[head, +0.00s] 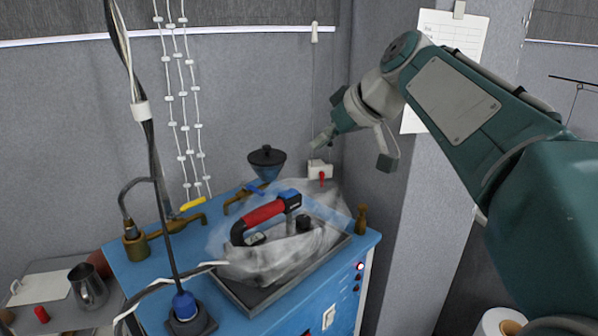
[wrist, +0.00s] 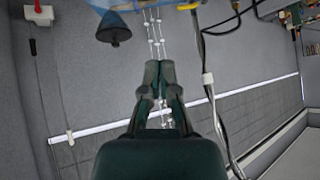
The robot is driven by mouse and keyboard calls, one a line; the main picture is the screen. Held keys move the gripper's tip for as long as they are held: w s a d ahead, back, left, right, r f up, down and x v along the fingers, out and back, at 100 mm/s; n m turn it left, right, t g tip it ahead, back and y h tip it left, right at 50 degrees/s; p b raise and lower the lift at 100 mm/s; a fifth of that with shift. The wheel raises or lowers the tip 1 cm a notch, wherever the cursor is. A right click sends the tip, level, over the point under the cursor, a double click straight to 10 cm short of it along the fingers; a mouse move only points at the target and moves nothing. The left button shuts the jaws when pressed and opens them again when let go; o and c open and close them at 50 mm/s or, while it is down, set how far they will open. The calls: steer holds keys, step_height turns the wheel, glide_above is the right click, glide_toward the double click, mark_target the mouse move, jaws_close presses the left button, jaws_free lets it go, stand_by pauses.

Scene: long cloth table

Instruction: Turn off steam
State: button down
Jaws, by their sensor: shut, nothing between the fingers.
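A steam iron with a red handle (head: 264,213) rests on a dark plate on a blue station (head: 140,285). Whitish, translucent steam (head: 325,207) surrounds it. A white box with a red lever (head: 322,177) is at the station's back right; it also shows at top left in the wrist view (wrist: 38,15). A yellow-handled brass valve (head: 193,204) and a blue-handled brass valve (head: 250,190) stand at the back left. My gripper (head: 322,140) is shut and empty, in the air above the white box. Its fingers (wrist: 160,70) point towards the wall and station in the wrist view.
A dark funnel-shaped part (head: 267,158) stands at the back, left of my gripper. Hanging cords (head: 180,100) line the wall. A metal jug (head: 88,287) is on the left side table. A grey column (head: 420,215) rises at right. A lit indicator (head: 360,267) is on the station's front.

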glide_above(296, 196)
steer(key=a, duration=0.1)
steer(key=f, duration=0.7)
steer(key=shift+s+f, duration=0.4)
steer(key=shift+f, duration=1.55)
steer(key=shift+a, duration=0.1)
steer(key=shift+s+f, duration=0.15)
steer(key=shift+f, duration=0.2)
steer(key=shift+w+d+r, duration=0.2)
steer(key=shift+w+d, duration=0.35)
steer(key=shift+w, duration=0.05)
